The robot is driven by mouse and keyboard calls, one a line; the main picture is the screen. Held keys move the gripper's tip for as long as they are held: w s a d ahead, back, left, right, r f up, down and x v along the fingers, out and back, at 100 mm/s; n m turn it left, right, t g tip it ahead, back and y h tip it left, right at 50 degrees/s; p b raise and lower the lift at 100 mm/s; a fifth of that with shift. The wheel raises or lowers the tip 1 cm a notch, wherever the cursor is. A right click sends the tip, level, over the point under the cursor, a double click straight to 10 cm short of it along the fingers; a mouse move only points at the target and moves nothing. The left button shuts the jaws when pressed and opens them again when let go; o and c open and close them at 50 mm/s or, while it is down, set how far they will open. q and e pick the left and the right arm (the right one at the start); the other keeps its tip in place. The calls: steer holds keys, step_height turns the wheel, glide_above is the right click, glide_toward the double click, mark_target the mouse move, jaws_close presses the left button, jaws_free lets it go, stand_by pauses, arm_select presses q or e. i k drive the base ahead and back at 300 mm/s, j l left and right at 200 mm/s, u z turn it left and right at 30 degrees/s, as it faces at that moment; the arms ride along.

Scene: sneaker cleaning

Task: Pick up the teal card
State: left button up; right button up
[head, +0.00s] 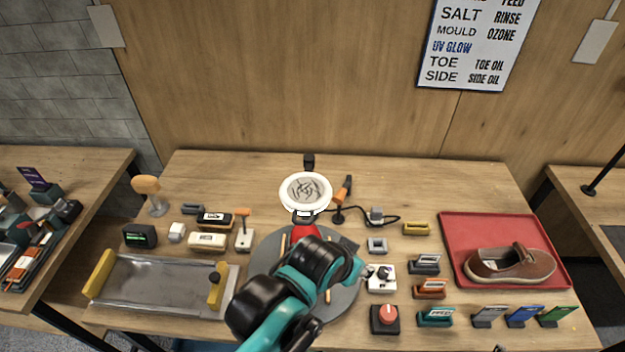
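The teal card (436,314) stands in a small teal holder on the front right of the table, just right of a red-knobbed box. My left arm reaches in from the bottom over the round grey turntable. My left gripper (360,257) is at the turntable's right side, behind and left of the teal card and apart from it. Its fingers are small and partly hidden by the arm, so I cannot tell whether they are open. My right gripper cannot be made out.
An orange card (431,286) and a dark card (426,262) stand behind the teal one. Grey (489,314), blue (525,314) and green (558,314) cards stand to its right. The red-knobbed box (385,317) is close on its left. A red tray (470,225) holds a brown shoe (510,266).

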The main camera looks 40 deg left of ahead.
mark_target(441, 312)
steer(key=k+l, duration=0.1)
steer(key=k, duration=0.4)
steer(key=k+l+u, duration=0.15)
steer(key=k, duration=0.35)
